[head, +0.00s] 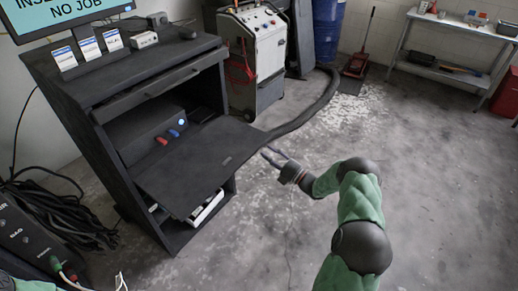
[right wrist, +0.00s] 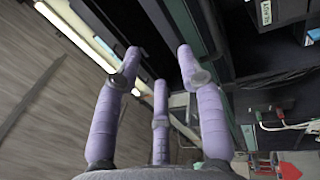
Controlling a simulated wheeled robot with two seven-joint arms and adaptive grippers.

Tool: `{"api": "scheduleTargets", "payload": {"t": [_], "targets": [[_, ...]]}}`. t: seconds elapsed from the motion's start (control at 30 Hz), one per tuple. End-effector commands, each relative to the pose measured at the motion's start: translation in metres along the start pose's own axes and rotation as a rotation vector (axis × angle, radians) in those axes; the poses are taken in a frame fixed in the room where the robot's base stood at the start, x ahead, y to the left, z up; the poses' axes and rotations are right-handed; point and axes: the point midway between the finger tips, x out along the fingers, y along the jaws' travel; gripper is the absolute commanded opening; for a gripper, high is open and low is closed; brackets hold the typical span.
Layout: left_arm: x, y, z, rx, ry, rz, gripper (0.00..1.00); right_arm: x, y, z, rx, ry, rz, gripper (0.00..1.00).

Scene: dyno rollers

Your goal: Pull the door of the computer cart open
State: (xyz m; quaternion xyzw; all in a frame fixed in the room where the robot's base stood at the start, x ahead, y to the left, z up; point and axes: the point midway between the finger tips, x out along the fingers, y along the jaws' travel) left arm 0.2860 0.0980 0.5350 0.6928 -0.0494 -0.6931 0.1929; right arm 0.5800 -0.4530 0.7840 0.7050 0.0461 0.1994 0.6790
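The dark computer cart (head: 120,77) stands at the left in the head view. Its door (head: 205,165) is a flat dark panel that sticks out from the front, lowered to roughly level, with a small handle mark near its outer edge. The compartment behind it is exposed. My right gripper (head: 270,155) is just beyond the door's outer right edge, apparently apart from it. In the right wrist view, its purple fingers (right wrist: 160,90) are spread with nothing held between them. My left gripper is not visible.
A monitor (head: 65,12) and small boxes stand on the cart. A white wheeled machine (head: 255,55) with a dark hose stands behind. A black box (head: 30,240) and cables lie at left. The floor at right is clear.

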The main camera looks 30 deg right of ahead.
Motion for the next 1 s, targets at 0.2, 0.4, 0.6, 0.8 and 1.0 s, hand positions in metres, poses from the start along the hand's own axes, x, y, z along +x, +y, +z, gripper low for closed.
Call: {"api": "scheduleTargets", "payload": {"t": [0.2, 0.4, 0.6, 0.8, 1.0], "targets": [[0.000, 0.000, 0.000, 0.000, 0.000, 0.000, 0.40, -0.029, -0.002, 0.000, 0.003, -0.001, -0.002, 0.40], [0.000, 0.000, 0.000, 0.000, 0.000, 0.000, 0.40, -0.037, -0.002, -0.002, 0.003, 0.002, -0.004, 0.40], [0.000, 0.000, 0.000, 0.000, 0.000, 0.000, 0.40, -0.037, -0.003, -0.002, 0.004, 0.002, -0.004, 0.40], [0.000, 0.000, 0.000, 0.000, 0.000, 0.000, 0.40, -0.037, -0.003, -0.001, 0.006, -0.003, -0.005, 0.00], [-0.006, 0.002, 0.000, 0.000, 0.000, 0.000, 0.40, -0.038, -0.015, 0.026, 0.090, -0.168, -0.071, 0.00]]}}
